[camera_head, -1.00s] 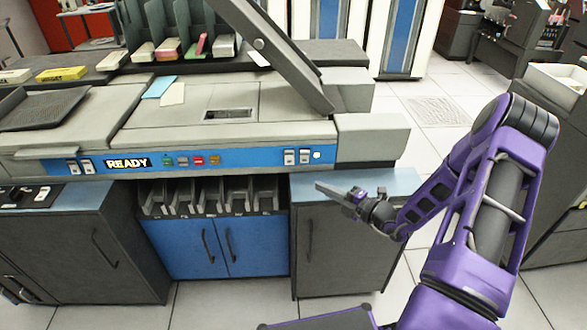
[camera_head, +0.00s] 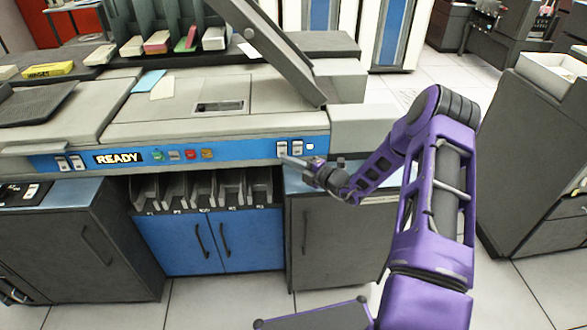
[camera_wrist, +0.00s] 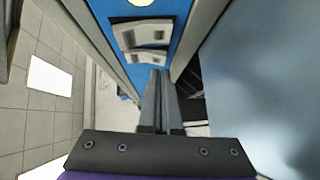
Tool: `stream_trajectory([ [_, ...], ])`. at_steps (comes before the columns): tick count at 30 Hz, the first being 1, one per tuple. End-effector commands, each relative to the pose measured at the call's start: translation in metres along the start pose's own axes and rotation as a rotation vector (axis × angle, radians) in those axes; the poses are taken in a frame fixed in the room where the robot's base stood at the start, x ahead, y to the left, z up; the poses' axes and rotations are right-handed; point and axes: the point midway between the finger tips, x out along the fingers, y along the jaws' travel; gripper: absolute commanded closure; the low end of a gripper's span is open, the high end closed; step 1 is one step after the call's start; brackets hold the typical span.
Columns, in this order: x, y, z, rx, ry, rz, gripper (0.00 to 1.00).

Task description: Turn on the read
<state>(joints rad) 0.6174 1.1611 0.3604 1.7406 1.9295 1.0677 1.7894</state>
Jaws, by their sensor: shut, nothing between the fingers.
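The machine's blue control panel (camera_head: 230,150) carries a pair of pale rocker switches at its right end, a left one (camera_head: 282,148) and a right one (camera_head: 297,147). Both show in the wrist view, one (camera_wrist: 143,33) farther from the fingers and one (camera_wrist: 147,58) just beyond the fingertips. No label reading "read" is legible. My gripper (camera_head: 284,158) is shut and empty, its tips at the lower edge of the left switch of this pair. It also shows in the wrist view (camera_wrist: 160,76). I cannot tell whether the tips touch the switch.
A round white light (camera_head: 310,146) is right of the near pair. Card bins (camera_head: 202,188) and cabinets stand below. A grey slanted arm (camera_head: 272,50) overhangs the machine.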

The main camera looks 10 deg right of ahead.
Motion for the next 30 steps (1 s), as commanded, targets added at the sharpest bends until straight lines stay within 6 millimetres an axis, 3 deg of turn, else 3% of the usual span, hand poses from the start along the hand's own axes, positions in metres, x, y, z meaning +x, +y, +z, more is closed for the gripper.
stream_trajectory([
  [18,0.0091,-0.0082,0.0103,-0.049,0.0,0.053,1.0],
  [20,0.0086,-0.0011,0.0091,-0.052,0.001,0.052,1.0],
  [30,0.0054,-0.0027,0.0068,-0.05,0.002,0.05,1.0],
])
